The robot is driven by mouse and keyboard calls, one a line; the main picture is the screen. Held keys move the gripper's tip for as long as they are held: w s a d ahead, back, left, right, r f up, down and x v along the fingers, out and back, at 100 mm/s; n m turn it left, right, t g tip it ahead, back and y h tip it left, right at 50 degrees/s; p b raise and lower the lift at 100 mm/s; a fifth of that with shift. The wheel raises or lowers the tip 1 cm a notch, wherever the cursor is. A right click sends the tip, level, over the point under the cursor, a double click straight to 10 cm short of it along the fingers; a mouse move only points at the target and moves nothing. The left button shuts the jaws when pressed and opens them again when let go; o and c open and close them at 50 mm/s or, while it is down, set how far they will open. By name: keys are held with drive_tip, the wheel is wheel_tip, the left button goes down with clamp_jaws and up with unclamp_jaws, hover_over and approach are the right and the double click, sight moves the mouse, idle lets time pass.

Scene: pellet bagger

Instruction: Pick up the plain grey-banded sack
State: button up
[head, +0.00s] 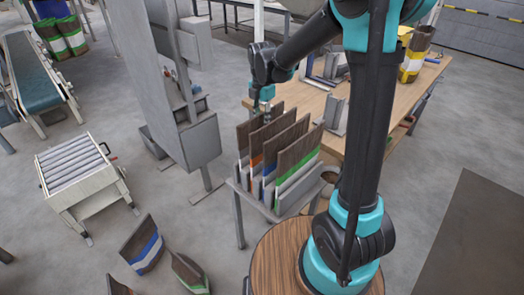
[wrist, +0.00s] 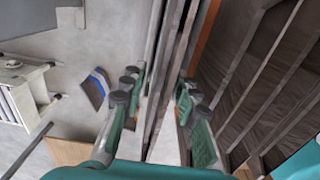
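Several brown sacks with coloured lower bands stand upright in a grey rack (head: 236,186). The sack at the rack's far left end (head: 243,145) has a pale grey band, beside the orange-banded sack (head: 256,161). My gripper (head: 265,104) points down over that end of the rack. In the wrist view my gripper (wrist: 158,92) is open, one finger on each side of thin upright edges of the grey-banded sack (wrist: 163,75). The orange-banded sack (wrist: 208,40) is just right of the right finger. I cannot tell whether either finger touches the sack.
A wooden table (head: 395,95) stands behind the rack, with grey holders and a yellow-banded sack (head: 414,62). A grey machine column (head: 165,80) stands left of the rack. A blue-banded sack (head: 146,246) and a green-banded sack (head: 188,272) are on the floor. A roller stand (head: 78,170) is at left.

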sight(262, 128)
drive_tip(key=shift+f, duration=2.9)
drive_tip(key=shift+c, duration=0.3)
clamp_jaws()
